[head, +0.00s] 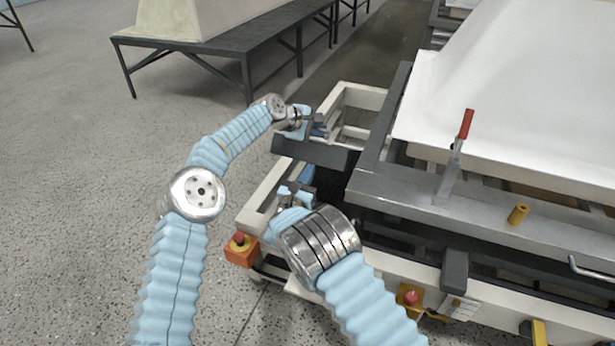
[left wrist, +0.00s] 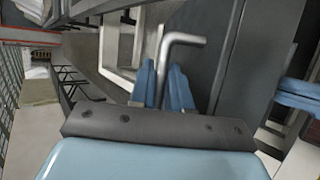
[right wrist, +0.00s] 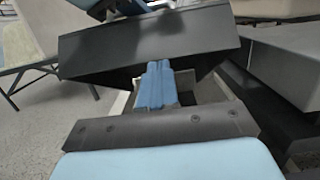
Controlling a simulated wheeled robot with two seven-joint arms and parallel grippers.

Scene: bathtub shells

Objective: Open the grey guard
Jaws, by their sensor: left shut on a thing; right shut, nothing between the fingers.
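The grey guard (head: 335,156) is a dark grey panel across the corner of the white machine frame in the head view. It fills the upper middle of the right wrist view (right wrist: 150,42), tilted. My left gripper (head: 320,126) is at its far upper side. In the left wrist view its blue fingers (left wrist: 165,82) are shut on a bent metal rod handle (left wrist: 184,38). My right gripper (head: 302,188) is lower and nearer, in front of the guard. Its fingers (right wrist: 155,84) are shut and empty, close to the guard's lower edge; I cannot tell if they touch.
A large white shell (head: 500,90) lies on the machine to the right. A red-handled clamp (head: 462,140) stands on the grey beam. Orange boxes with red buttons (head: 240,250) sit low at the frame. A dark table (head: 220,50) stands behind; the floor at left is clear.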

